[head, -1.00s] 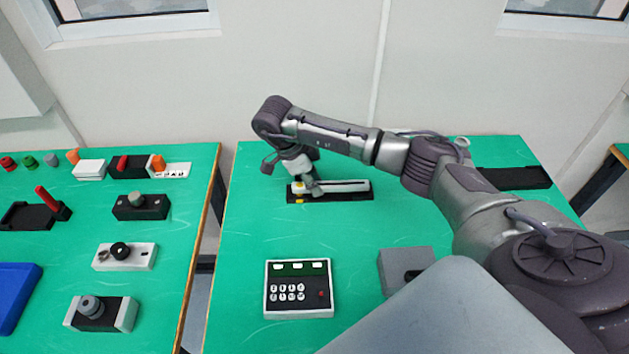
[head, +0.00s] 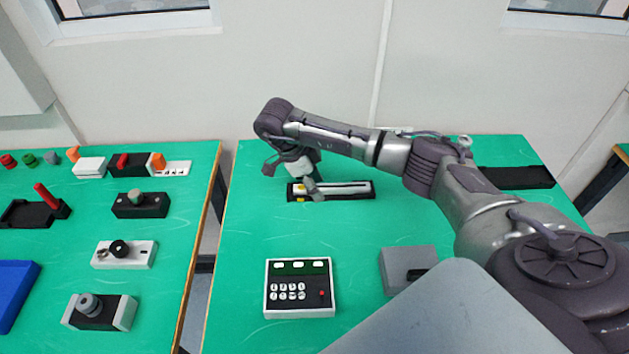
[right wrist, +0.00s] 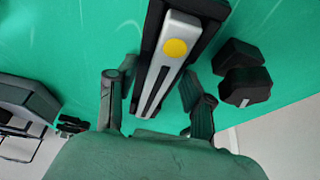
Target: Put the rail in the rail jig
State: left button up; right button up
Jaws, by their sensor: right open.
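The rail (head: 345,188) is a long pale bar with a yellow spot near its left end. It lies lengthwise in the black rail jig (head: 371,196) at the back of the middle table. In the right wrist view the rail (right wrist: 165,71) shows the yellow spot, with the black jig (right wrist: 152,25) along its sides. My right gripper (head: 311,192) is at the rail's left end. In the right wrist view its fingers (right wrist: 155,97) are open, one on each side of the rail. My left gripper is not in view.
A keypad box (head: 299,289) and a grey block (head: 405,267) stand nearer on the same table. A black tray (head: 514,177) lies at the back right. The left table holds several small devices and a blue tray (head: 14,290). Green surface in front of the jig is clear.

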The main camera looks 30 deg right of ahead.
jog(key=shift+r, duration=0.3)
jog(key=v, duration=1.2)
jog(key=shift+r+p, duration=0.3)
jog(key=shift+p, duration=0.15)
